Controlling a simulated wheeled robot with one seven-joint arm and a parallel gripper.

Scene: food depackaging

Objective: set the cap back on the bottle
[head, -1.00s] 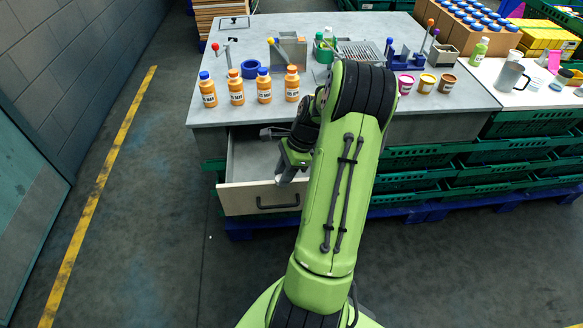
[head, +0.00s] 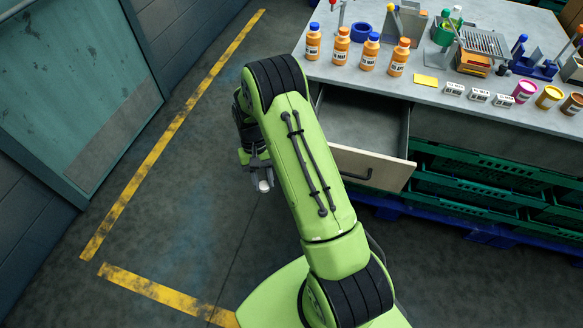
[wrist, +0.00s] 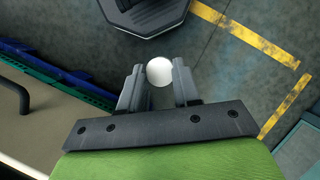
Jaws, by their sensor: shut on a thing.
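My gripper (wrist: 158,84) is shut on a small round white thing (wrist: 160,71), which sits between the two fingertips in the wrist view. The white thing also shows in the head view (head: 264,186), above bare floor to the left of the drawer. It looks like a cap, but its kind is hard to tell. Several orange bottles (head: 340,45) stand upright in a row near the table's front left edge. Their tops show blue or orange caps. Which bottle the white thing belongs to cannot be told.
The drawer (head: 398,170) is pulled out below the table (head: 436,94), and its visible inside looks empty. Several small labelled blocks and jars (head: 525,91) stand along the front edge. Green crates (head: 455,185) are below. The floor at left is clear, with yellow lines.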

